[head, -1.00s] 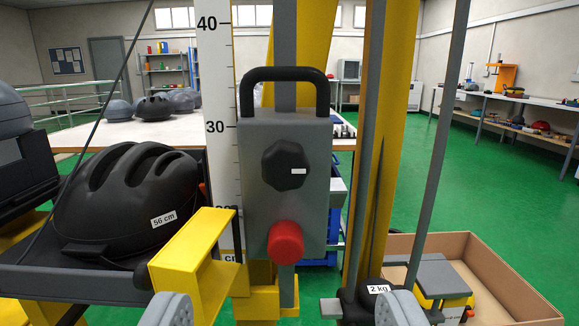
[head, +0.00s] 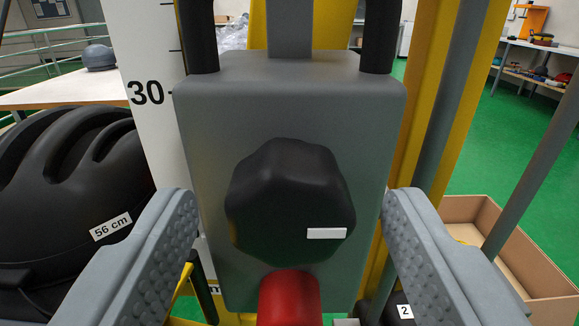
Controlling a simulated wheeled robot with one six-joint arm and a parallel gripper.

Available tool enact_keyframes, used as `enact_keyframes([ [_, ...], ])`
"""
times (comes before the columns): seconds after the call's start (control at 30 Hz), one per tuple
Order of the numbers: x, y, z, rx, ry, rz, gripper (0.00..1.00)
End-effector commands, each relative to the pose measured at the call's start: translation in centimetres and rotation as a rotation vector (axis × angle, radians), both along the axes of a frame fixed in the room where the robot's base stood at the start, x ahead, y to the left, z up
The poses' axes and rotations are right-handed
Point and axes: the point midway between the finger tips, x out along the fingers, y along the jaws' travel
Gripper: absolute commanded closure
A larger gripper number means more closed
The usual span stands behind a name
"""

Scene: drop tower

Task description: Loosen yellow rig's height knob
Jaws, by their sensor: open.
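The height knob (head: 287,195) is a black lobed knob with a small white mark at its lower right. It sits on the front of a grey carriage block (head: 215,120) on the yellow rig (head: 270,25). A red knob (head: 289,298) sticks out below it, cut by the lower picture edge. My gripper (head: 288,205) is open, with one grey ribbed finger to the left of the black knob and one to the right. Gaps show between the fingers and the knob. The carriage's black handle (head: 200,35) rises above the block.
A white height scale (head: 140,50) reading 30 stands left of the block. A black helmet (head: 75,190) marked 56 cm is at the left. A dark weight (head: 395,312) shows at lower right. A cardboard box (head: 520,240) lies on the green floor at right.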

Motion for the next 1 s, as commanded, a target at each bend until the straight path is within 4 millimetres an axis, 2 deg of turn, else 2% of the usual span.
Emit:
enact_keyframes([
  [0.13, 0.71, 0.00, -0.01, 0.000, 0.000, 0.000, 0.41],
  [0.43, 0.85, 0.00, 0.00, 0.000, 0.000, 0.000, 0.41],
  [0.67, 0.83, 0.00, 0.00, 0.000, 0.000, 0.000, 0.85],
  [1.0, 0.83, 0.01, 0.00, 0.042, 0.000, 0.000, 0.85],
])
